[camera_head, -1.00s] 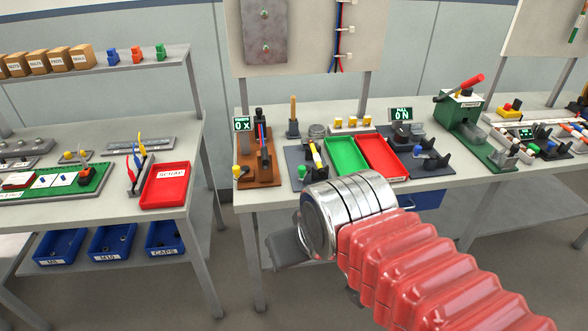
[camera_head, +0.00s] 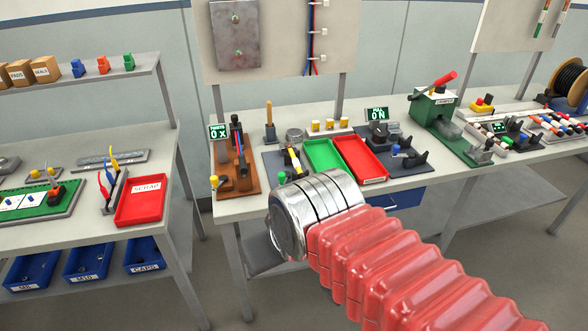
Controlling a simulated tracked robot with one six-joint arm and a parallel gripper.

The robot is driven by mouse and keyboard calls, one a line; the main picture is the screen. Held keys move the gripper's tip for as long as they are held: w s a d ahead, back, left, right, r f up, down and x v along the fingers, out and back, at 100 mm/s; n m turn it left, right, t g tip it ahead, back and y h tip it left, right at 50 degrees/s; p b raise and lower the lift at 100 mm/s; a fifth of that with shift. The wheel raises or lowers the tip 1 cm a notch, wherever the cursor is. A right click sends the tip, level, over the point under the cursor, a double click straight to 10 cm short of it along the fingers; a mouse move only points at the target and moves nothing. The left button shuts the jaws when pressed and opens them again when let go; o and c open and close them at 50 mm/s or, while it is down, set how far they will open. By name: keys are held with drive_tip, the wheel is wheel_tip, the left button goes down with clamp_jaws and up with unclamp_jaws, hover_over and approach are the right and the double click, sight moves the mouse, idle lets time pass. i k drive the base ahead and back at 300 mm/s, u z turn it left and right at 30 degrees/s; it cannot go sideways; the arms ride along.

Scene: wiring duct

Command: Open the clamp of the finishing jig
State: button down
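My arm with its red ribbed sleeve (camera_head: 385,262) reaches in from the lower right. It ends in a silver wrist (camera_head: 310,210) in front of the middle bench. My gripper's fingers are not visible beyond the wrist. No label names the finishing jig. One candidate is a brown-based fixture (camera_head: 235,178) at the bench's left end, with dark upright parts and a small display reading "PARTS 0 X". Beside it is a dark-based fixture (camera_head: 290,160) with a black and yellow part, partly near the wrist in the picture. I cannot tell whether any clamp is open or shut.
A green tray (camera_head: 324,156) and a red tray (camera_head: 362,160) lie mid-bench. A "PULL 0 N" display (camera_head: 377,114) and a green press with a red lever (camera_head: 436,108) stand to the right. A scrap tray (camera_head: 140,200) is on the left bench. A floor gap separates the benches.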

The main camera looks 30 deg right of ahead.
sight(282, 178)
drive_tip(key=i, duration=0.9)
drive_tip(key=u, duration=0.05)
